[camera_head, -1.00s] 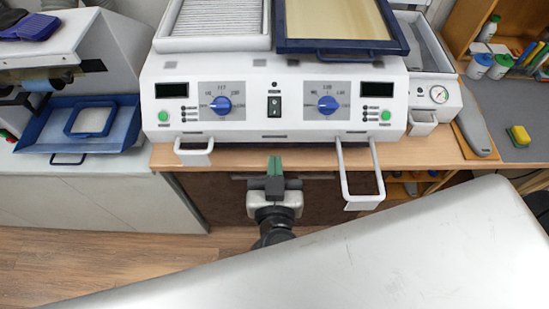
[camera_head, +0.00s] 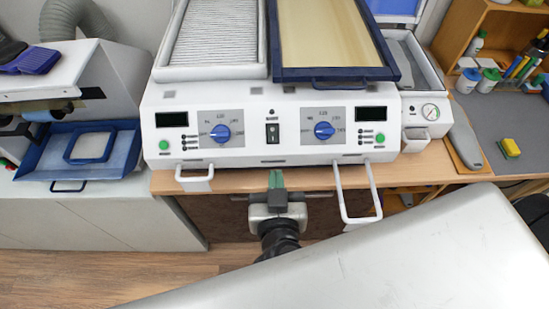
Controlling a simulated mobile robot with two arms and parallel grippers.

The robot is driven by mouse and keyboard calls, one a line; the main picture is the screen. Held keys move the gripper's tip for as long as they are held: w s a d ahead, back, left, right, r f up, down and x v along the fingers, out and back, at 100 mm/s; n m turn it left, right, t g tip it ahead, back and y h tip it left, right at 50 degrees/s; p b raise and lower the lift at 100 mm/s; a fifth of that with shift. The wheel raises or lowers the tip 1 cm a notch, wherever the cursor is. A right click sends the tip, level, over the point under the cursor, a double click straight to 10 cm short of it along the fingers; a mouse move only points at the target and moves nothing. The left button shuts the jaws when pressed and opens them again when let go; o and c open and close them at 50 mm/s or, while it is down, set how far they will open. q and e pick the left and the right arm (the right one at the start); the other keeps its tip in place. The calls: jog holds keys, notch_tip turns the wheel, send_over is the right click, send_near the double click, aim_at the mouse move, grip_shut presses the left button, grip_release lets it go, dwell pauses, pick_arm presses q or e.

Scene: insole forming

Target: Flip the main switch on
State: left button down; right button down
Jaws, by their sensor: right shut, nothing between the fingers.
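The main switch (camera_head: 273,133) is a black rocker in the middle of the white machine's front panel (camera_head: 255,151), between two blue dials. Its rocker position is too small to tell. My right gripper (camera_head: 276,179) has green-tipped fingers, shut and empty. In the picture it is just below the switch, in front of the table edge, and apart from the switch. My left gripper is not in view.
A left white handle (camera_head: 195,183) and a longer right white handle (camera_head: 343,205) stick out on either side of my right gripper. Blue dials (camera_head: 220,134) and (camera_head: 324,131) flank the switch. The wooden table edge (camera_head: 300,181) runs below the panel.

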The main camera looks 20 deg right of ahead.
send_near(273, 135)
jog(key=w+r, duration=0.2)
jog(key=w, duration=0.1)
jog(key=w+f, duration=0.1)
jog(key=w+d+f, duration=0.1)
jog(key=shift+w+d+f, duration=0.1)
jog(key=shift+w+d, duration=0.15)
jog(key=shift+w, duration=0.05)
jog(key=shift+w+d+f, duration=0.1)
jog(key=shift+w+f, duration=0.2)
jog(key=shift+f, duration=0.15)
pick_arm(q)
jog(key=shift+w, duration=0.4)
